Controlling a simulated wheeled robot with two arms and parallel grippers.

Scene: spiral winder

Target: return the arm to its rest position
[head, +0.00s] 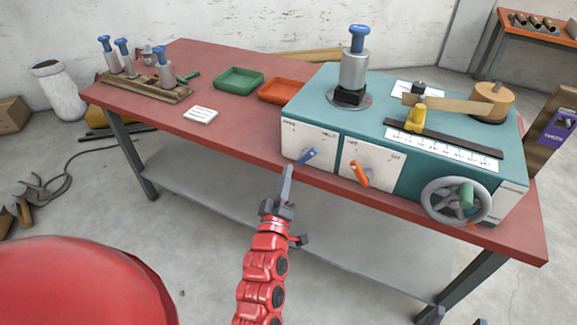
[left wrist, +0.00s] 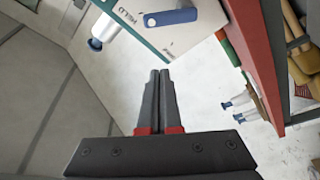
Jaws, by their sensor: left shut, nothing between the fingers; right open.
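My left gripper (head: 287,172) is shut and empty, in front of the red table's (head: 225,135) front edge. Its tips point up, just left of and below the blue lever (head: 308,156) on the teal winder (head: 400,85), apart from it. In the left wrist view the shut fingers (left wrist: 158,75) show with nothing between them; the blue lever (left wrist: 170,17) lies beyond, beside the word HELD. What look like my right gripper's tips (head: 460,319) show, spread apart, at the bottom edge of the head view; the rest of it is cut off.
The winder also carries an orange lever (head: 360,174), a grey handwheel (head: 456,200) and a blue-topped spindle (head: 354,65). Green (head: 239,79) and orange (head: 283,90) trays and a wooden rack (head: 148,86) of blue-topped pieces stand on the table. A grey shelf (head: 200,190) lies below.

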